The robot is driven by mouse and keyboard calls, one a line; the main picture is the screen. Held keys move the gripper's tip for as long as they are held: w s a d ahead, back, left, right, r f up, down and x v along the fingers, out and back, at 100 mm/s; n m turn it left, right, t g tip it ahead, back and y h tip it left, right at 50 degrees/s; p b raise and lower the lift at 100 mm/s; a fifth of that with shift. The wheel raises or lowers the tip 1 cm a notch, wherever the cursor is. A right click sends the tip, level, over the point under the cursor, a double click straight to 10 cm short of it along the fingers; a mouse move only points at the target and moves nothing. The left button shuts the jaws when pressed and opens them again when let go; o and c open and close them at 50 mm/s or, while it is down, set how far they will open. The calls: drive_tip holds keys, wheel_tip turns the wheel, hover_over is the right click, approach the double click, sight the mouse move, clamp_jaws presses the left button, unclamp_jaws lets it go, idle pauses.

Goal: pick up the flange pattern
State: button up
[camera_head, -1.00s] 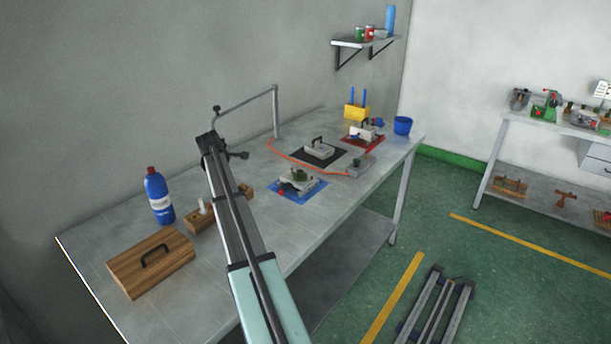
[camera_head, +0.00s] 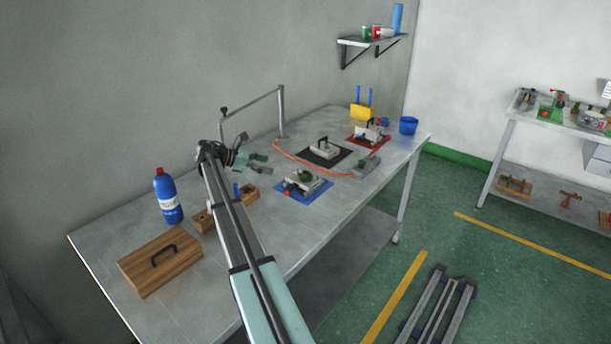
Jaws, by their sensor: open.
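A small round green piece (camera_head: 306,175), which looks like the flange pattern, sits in a grey die half on the blue mat (camera_head: 318,194) near the table's middle. It is small in the picture, so I cannot be sure of its shape. My gripper (camera_head: 262,163) is open, its fingers pointing right, above the table and to the left of the green piece. Nothing shows between the fingers, and it is apart from the die.
A wooden block (camera_head: 204,222) stands partly behind my arm, beside a blue bottle (camera_head: 168,196) and a wooden lid with handle (camera_head: 160,262). A black mat (camera_head: 340,160), red mat (camera_head: 378,140), orange hose (camera_head: 300,166) and blue bucket (camera_head: 408,126) lie farther back.

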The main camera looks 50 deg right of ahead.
drive_tip(key=p, duration=0.3)
approach(303, 172)
drive_tip(key=x, duration=0.5)
drive_tip(key=shift+s+d+r, duration=0.1)
drive_tip(key=shift+s+r, duration=0.05)
drive_tip(key=shift+s, duration=0.15)
drive_tip(key=shift+f+p+x, duration=0.2)
drive_tip(key=shift+p+x, duration=1.05)
drive_tip(key=shift+x, duration=1.75)
drive_tip(key=shift+w, duration=0.1)
